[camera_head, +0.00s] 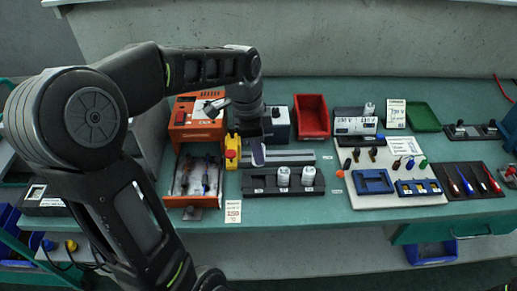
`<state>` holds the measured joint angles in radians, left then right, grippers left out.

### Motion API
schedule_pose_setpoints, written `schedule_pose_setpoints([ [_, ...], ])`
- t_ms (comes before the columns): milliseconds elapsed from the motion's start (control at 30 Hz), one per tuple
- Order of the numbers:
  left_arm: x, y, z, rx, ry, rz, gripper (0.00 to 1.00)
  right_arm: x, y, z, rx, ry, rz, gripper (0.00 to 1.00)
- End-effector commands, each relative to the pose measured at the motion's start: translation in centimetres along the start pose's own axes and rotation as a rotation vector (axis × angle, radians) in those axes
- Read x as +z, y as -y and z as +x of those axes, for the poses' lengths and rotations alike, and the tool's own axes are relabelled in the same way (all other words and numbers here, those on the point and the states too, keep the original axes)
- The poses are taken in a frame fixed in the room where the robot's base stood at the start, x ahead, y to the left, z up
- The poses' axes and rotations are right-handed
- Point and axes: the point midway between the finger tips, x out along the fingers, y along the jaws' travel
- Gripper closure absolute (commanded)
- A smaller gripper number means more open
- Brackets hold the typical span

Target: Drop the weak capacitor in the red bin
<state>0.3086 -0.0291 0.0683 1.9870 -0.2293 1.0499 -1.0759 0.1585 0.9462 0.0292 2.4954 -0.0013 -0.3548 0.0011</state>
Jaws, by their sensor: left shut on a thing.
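The red bin (312,117) stands open at the back middle of the bench, and I see nothing in it. Two white capacitors, one (283,176) and another (308,175), stand upright in a black rack (284,190). A third white cylinder (369,109) stands on a grey-white meter box at the back. My left gripper (258,156) points down just above the left end of the rack, left of the two capacitors. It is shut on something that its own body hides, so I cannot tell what. The right gripper is not in view.
An orange unit (197,125) with an open drawer (191,200) of tools stands left of my left gripper. A yellow-and-red stop button (232,150) is close beside it. A white board (388,186) with blue holders lies right. A green tray (422,117) stands back right.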

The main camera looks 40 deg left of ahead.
Motion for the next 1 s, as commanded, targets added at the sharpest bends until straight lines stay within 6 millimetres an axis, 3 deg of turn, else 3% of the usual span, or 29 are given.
schedule_pose_setpoints([
  [367, -0.1, 0.0, -0.5, 0.000, 0.000, 0.000, 1.00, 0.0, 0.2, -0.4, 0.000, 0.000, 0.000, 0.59],
  [1000, -0.7, 0.0, -4.6, 0.000, 0.000, 0.000, 1.00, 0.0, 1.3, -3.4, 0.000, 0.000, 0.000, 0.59],
])
